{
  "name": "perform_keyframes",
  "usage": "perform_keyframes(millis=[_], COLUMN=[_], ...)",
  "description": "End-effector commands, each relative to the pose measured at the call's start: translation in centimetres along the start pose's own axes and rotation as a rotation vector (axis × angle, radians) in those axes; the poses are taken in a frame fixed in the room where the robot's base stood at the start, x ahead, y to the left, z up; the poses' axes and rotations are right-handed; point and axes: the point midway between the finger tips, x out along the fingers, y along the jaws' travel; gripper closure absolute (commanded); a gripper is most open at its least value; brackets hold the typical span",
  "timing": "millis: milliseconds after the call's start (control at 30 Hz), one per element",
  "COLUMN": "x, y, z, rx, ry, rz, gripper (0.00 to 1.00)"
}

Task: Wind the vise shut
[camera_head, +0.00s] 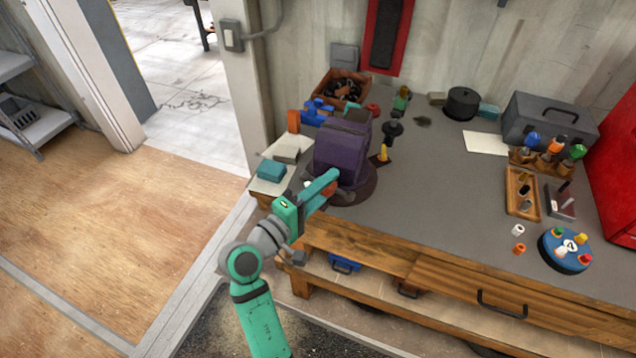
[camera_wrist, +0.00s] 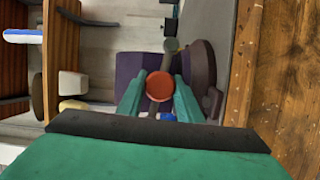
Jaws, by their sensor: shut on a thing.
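The purple vise (camera_head: 341,152) stands on a round dark base at the left front corner of the grey workbench. In the wrist view, its purple body (camera_wrist: 128,66) lies behind my fingers. My gripper (camera_head: 328,180) is at the vise's front, its green fingers reaching in from the lower left. In the wrist view, my gripper (camera_wrist: 159,96) is shut on the vise handle, with the handle's round orange-red end (camera_wrist: 160,86) between the two fingers. A grey bar shows past this end. The vise jaw gap cannot be made out.
A teal box (camera_head: 271,172) and a pale block lie left of the vise. A yellow-tipped tool (camera_head: 383,153) and a dark knob-like object stand close on its right. Wooden drawers (camera_head: 440,285) run below the bench's front edge. The bench middle is mostly clear.

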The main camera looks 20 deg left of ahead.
Motion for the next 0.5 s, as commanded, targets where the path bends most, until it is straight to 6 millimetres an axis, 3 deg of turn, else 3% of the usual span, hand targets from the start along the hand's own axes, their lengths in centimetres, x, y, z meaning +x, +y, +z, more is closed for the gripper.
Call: perform_keyframes(millis=[500], x=[-0.21], y=[0.37], z=[-0.03], rx=[0.463], ry=[-0.013], rz=[-0.165], gripper=[0.90])
